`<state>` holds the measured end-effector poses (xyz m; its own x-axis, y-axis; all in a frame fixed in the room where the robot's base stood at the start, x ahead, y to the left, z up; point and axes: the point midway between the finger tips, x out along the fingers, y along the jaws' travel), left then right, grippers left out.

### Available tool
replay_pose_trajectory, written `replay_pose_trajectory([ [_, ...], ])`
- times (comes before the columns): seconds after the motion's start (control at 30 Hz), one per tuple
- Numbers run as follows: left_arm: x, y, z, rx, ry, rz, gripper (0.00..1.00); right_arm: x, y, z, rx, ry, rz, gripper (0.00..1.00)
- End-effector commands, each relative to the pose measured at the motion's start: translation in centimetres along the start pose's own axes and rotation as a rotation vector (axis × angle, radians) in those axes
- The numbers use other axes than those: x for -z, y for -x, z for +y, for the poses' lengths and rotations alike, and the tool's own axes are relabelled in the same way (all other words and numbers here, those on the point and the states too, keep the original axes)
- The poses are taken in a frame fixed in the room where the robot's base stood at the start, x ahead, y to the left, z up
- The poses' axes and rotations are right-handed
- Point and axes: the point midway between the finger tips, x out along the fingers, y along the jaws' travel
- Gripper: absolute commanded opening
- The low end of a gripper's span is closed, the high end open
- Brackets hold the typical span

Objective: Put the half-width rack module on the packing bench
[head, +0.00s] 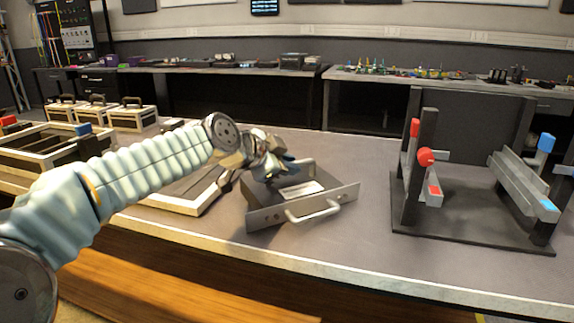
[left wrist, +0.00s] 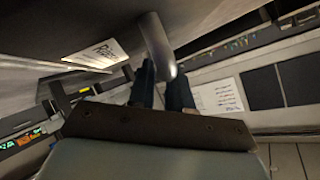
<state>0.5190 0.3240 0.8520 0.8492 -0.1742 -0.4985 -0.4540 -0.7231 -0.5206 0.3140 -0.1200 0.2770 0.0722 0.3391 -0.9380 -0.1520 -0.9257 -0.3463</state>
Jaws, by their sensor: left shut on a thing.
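The half-width rack module (head: 252,193) is a dark grey box with a pale label on top, a light grey front plate and a bar handle facing me. It is in the middle of the head view, over the bench top (head: 345,240); I cannot tell whether it rests on it. My left gripper (head: 272,171) is at the module's rear top side, shut on it. In the left wrist view the dark fingers (left wrist: 163,92) flank a rounded grey bar (left wrist: 157,45), and part of the label (left wrist: 95,52) shows. My right gripper is not in view.
A dark stand (head: 470,232) with slanted rails and red and blue parts stands on the bench at the right. A light-framed tray (head: 180,208) lies left of the module, with cases (head: 131,118) further left. The bench between module and stand is clear.

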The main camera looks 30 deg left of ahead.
Motion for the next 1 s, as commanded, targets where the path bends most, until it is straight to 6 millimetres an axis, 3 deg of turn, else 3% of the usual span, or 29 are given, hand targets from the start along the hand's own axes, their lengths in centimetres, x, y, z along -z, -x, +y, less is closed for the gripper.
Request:
replay_pose_trajectory([
  [0.27, 0.1, 0.0, 0.0, 0.004, -0.001, 0.003, 0.0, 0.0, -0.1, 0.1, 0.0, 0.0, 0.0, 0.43],
  [0.3, 0.0, 0.0, 0.0, 0.0, -0.001, 0.0, 0.25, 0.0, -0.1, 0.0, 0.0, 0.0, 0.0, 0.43],
  [0.43, 0.0, 0.0, 0.0, 0.0, -0.001, 0.0, 0.44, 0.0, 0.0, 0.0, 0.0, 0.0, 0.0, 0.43],
  [0.77, 0.1, 0.3, -0.1, 0.001, -0.001, 0.001, 0.44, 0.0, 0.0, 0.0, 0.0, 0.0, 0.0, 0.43],
  [0.87, 0.1, 1.5, -0.1, 0.004, -0.001, 0.002, 0.44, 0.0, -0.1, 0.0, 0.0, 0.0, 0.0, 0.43],
  [1.0, 0.1, 4.6, -0.1, 0.005, -0.001, 0.004, 0.44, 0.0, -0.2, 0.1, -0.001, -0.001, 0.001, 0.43],
])
